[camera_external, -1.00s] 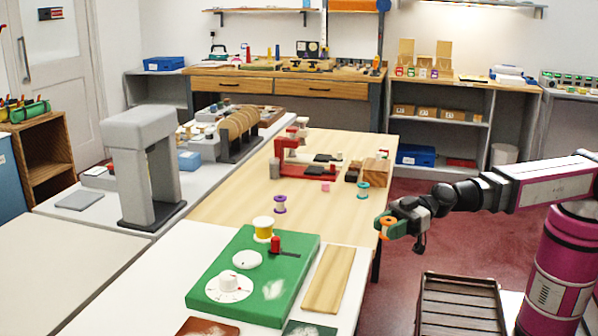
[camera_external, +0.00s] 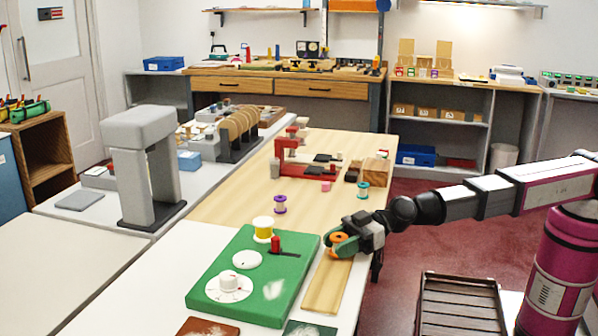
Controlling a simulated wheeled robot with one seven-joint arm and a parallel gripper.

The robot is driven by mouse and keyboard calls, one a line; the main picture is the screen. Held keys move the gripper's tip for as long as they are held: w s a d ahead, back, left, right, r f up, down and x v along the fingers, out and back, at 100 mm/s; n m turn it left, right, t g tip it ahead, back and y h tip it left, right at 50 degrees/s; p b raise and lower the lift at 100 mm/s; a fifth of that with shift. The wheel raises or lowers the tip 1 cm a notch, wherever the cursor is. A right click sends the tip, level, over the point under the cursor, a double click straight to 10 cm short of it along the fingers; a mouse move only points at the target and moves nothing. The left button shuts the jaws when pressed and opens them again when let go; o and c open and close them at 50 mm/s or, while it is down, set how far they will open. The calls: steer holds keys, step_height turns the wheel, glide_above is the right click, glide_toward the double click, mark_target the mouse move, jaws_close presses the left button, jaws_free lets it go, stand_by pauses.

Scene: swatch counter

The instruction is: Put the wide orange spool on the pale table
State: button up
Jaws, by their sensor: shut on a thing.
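My gripper (camera_external: 350,242) is shut on the orange spool (camera_external: 339,239). The spool is partly hidden by the fingers. They appear over the near right end of the light wood table (camera_external: 230,204), close to the wooden board (camera_external: 327,285) and the right edge of the green board. I cannot tell how high the spool is above the surface. A white table (camera_external: 150,290) is nearest the camera, and a paler beige-grey tabletop (camera_external: 70,272) lies at the left. Which of these is the pale table is not clear.
The green board (camera_external: 225,262) carries a yellow spool (camera_external: 263,229) and a red knob (camera_external: 275,243). A purple spool (camera_external: 280,204) and a teal spool (camera_external: 362,190) stand on the wood table. A grey arch (camera_external: 150,165) stands at left. The left tabletop is bare.

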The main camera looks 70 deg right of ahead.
steer(key=shift+f, duration=0.2)
steer(key=o, duration=0.9)
steer(key=v, duration=1.1)
steer(key=shift+w+r, duration=0.1)
steer(key=shift+r, duration=0.1)
steer(key=shift+c, duration=1.1)
